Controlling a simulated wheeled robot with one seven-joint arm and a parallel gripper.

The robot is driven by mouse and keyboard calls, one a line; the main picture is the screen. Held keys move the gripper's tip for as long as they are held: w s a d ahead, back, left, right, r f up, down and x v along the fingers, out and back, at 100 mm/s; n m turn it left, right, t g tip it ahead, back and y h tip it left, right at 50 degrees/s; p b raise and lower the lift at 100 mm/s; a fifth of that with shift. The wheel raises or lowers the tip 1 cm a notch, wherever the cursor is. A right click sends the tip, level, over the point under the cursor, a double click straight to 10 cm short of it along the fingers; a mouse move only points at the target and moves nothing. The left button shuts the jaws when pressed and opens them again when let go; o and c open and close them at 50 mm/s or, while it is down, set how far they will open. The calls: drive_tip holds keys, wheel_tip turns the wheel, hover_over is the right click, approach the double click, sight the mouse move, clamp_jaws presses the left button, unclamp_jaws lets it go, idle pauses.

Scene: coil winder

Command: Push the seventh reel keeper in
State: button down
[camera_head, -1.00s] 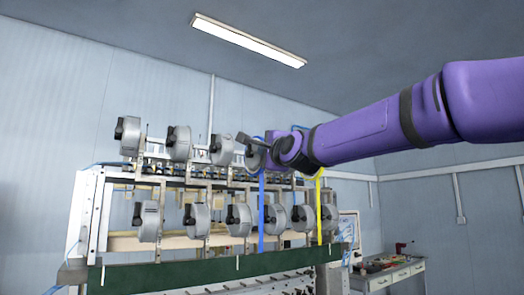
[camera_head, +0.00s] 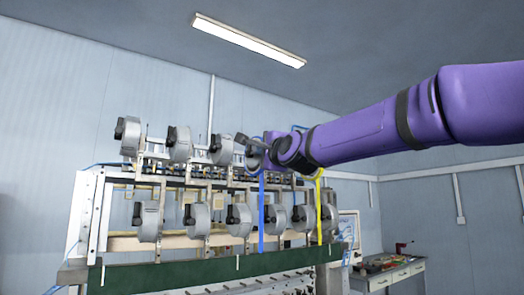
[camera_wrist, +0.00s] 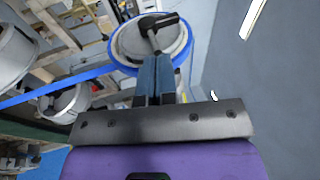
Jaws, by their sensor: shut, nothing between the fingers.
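Grey reels with black keepers stand in two rows on the coil winder (camera_head: 95,215). In the wrist view, one reel with a blue rim (camera_wrist: 121,58) is straight ahead, with its black keeper (camera_wrist: 158,22) lying across the front of its hub. In the head view, a reel by the blue strap (camera_head: 261,210) is partly hidden by my wrist. My gripper (camera_head: 241,137) is shut and empty at the upper row. In the wrist view its fingers (camera_wrist: 153,62) overlap the lower part of the blue-rimmed reel, just below the keeper. I cannot tell whether they touch. No numbering shows on the reels.
Upper-row reels (camera_head: 180,143) stand left of my gripper, and lower-row reels (camera_head: 148,221) hang below. A yellow strap (camera_head: 319,205) hangs under my forearm. A workbench (camera_head: 390,280) stands at the right.

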drive_tip(key=shift+w+a, duration=0.6)
drive_tip(key=shift+w, duration=0.35)
drive_tip(key=s+d, duration=0.3)
drive_tip(key=s, duration=0.5)
drive_tip(key=shift+s+d, duration=0.2)
drive_tip(key=shift+s, duration=0.15)
idle(0.6)
idle(0.4)
drive_tip(key=s+d+f+n+g+h, duration=0.35)
drive_tip(key=s+d+f, duration=0.25)
drive_tip(key=d+f, duration=0.3)
drive_tip(key=s+d+f+n+g+h, duration=0.35)
drive_tip(key=s+d+f, duration=0.35)
drive_tip(key=f, duration=0.4)
drive_tip(key=s+d+f+n+g+h, duration=0.1)
drive_tip(key=s+d+f+n+g, duration=0.2)
drive_tip(key=s+d+f, duration=0.3)
drive_tip(key=s+d+f+n+g, duration=0.3)
drive_tip(key=s+d+f, duration=0.3)
drive_tip(key=s+f, duration=0.6)
drive_tip(key=shift+s+f+g+h, duration=0.3)
drive_tip(key=shift+s+h, duration=0.1)
drive_tip(key=shift+s, duration=0.05)
